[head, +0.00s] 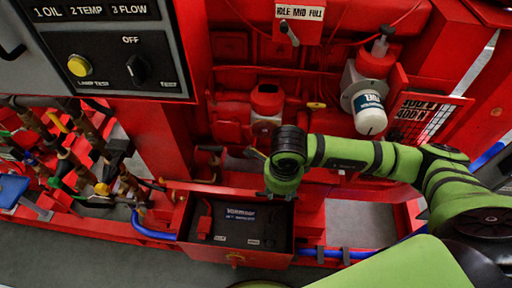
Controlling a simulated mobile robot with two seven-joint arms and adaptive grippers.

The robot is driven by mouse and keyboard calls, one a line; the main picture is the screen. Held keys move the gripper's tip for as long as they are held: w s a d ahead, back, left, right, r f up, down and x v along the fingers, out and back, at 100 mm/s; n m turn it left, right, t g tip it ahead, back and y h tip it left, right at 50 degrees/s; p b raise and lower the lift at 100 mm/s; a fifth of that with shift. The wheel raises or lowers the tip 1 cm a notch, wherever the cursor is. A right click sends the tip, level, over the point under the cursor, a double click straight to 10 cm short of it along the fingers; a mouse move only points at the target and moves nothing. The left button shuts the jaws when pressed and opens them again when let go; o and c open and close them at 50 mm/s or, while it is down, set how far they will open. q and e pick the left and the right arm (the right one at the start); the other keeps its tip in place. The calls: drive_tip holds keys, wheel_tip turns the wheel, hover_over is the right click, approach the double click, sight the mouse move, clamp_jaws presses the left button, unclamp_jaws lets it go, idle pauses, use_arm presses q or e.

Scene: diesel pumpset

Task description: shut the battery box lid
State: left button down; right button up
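The red battery box (262,260) stands at the lower middle of the head view. Its top is open, and a black battery (240,222) with a printed label shows inside. A thin red edge (225,190) runs along the back of the box; it may be the raised lid seen nearly edge-on, but I cannot tell for sure. My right gripper (281,185) points down at the back right corner of the box, close to that edge. I cannot tell whether it touches it. Its fingers are mostly hidden by the wrist. My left gripper is not in view.
A grey control panel (110,45) with a yellow button and black knob is at upper left. The red engine (232,105), with a white filter (369,112), lies behind the gripper. Blue hose (150,232) runs beside the box.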

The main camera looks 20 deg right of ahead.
wheel_tip(320, 180, up, 7)
drive_tip(key=s+p, duration=0.1)
drive_tip(key=p, duration=0.2)
drive_tip(key=shift+s+a+p, duration=0.2)
drive_tip(key=shift+a+p, duration=0.15)
drive_tip(key=shift+p, duration=0.05)
drive_tip(key=shift+f, duration=0.1)
